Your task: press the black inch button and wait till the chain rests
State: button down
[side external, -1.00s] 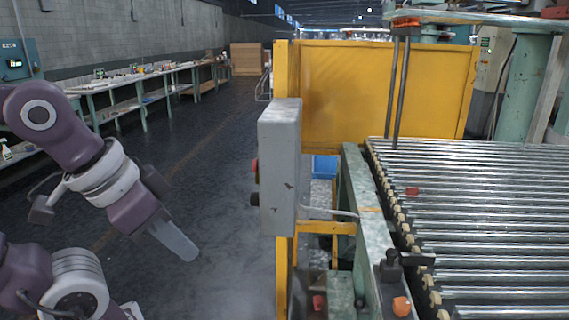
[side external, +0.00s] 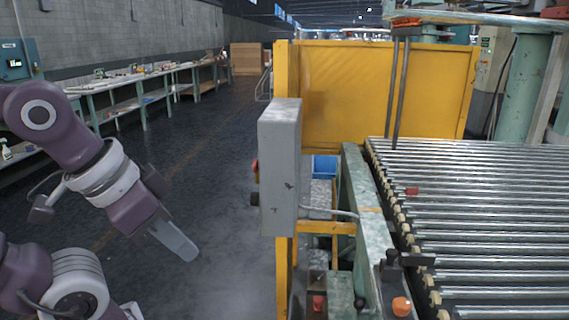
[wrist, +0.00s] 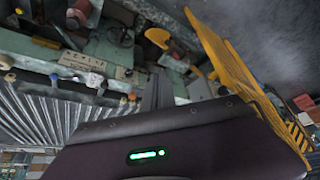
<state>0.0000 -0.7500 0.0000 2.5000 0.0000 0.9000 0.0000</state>
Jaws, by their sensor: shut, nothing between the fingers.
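The grey control box (side external: 280,168) stands upright on a yellow post. On its left face are a black button (side external: 255,198), seen edge-on, and a red button (side external: 255,167) above it. My gripper (side external: 192,254) points down and to the right, left of the box and below the black button. It is shut and empty, with a clear gap to the button in the picture. No chain can be clearly made out. In the wrist view a dark housing with a green light fills the lower part, and I cannot make out the buttons there.
The roller conveyor (side external: 470,210) lies right of the box, with a green side rail (side external: 362,205). A yellow panel (side external: 385,95) stands behind. A long bench (side external: 150,75) runs along the left wall. The floor between bench and box is open.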

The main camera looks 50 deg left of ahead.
notch_tip(320, 180, up, 17)
jog(key=w+a+r+n+t+h, duration=0.1)
jog(key=w+a+n+h, duration=0.1)
jog(key=w+a+n, duration=0.5)
jog(key=w+a+r+n+t+h, duration=0.1)
jog(key=w+a+n+h, duration=0.15)
jog(key=w+n, duration=0.75)
jog(key=w+a+f+n+t+y, duration=0.1)
jog(key=a+n+t, duration=0.1)
jog(key=a+n, duration=0.75)
jog(key=w+a+f+n+t+y, duration=0.1)
jog(key=a+n+t+y, duration=0.15)
jog(key=a+n, duration=0.7)
jog(key=a+f+m, duration=0.3)
jog(key=f+m, duration=0.1)
jog(key=f, duration=1.3)
jog(key=shift+w+h, duration=0.2)
jog(key=shift+h, duration=0.1)
jog(key=shift+f, duration=0.1)
